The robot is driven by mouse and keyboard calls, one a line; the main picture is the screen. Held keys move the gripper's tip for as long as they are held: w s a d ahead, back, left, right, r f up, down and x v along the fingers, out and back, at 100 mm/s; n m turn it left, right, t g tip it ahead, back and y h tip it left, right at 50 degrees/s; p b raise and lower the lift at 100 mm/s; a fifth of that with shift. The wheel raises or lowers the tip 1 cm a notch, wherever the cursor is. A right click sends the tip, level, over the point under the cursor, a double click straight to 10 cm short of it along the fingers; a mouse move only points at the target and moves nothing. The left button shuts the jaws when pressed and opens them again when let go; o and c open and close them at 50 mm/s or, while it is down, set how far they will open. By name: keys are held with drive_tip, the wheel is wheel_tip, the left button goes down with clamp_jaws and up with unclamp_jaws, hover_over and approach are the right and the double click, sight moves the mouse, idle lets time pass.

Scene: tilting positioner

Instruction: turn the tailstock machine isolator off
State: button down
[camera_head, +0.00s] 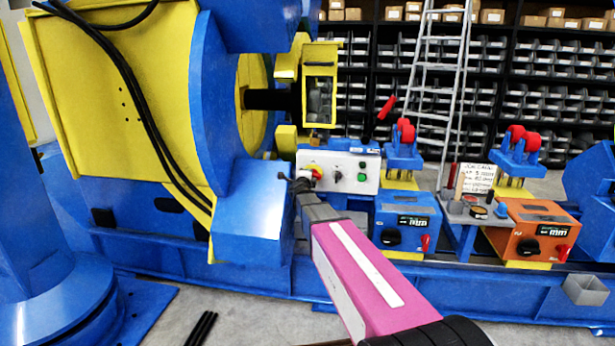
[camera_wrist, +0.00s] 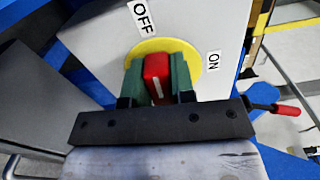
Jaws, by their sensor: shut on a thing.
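The isolator is a red knob (camera_wrist: 157,72) on a round yellow plate (camera_wrist: 190,55), on the face of a white control box (camera_head: 348,159). In the wrist view an OFF label (camera_wrist: 143,16) sits above and slightly left of the knob, and an ON label (camera_wrist: 213,62) sits to its right. The knob's long side runs up the picture, roughly in line with OFF. My gripper (camera_wrist: 158,80) has its green-padded fingers on both sides of the knob, shut on it. In the head view the red knob (camera_head: 317,174) is partly hidden beside my gripper (camera_head: 303,185).
The white box also carries a black selector (camera_head: 337,176) and a green button (camera_head: 362,177). A big blue and yellow positioner (camera_head: 215,100) stands to the left. A blue unit (camera_head: 405,223) and an orange unit (camera_head: 535,232) stand to the right. A ladder (camera_head: 438,80) leans before shelves.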

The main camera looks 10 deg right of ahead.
drive_tip(key=shift+f+n, duration=0.15)
drive_tip(key=shift+n, duration=0.45)
drive_tip(key=c, duration=1)
unclamp_jaws()
drive_tip(key=shift+o, duration=0.2)
drive_tip(key=v, duration=1)
drive_tip(key=shift+s, duration=0.4)
drive_tip(key=shift+a, duration=0.15)
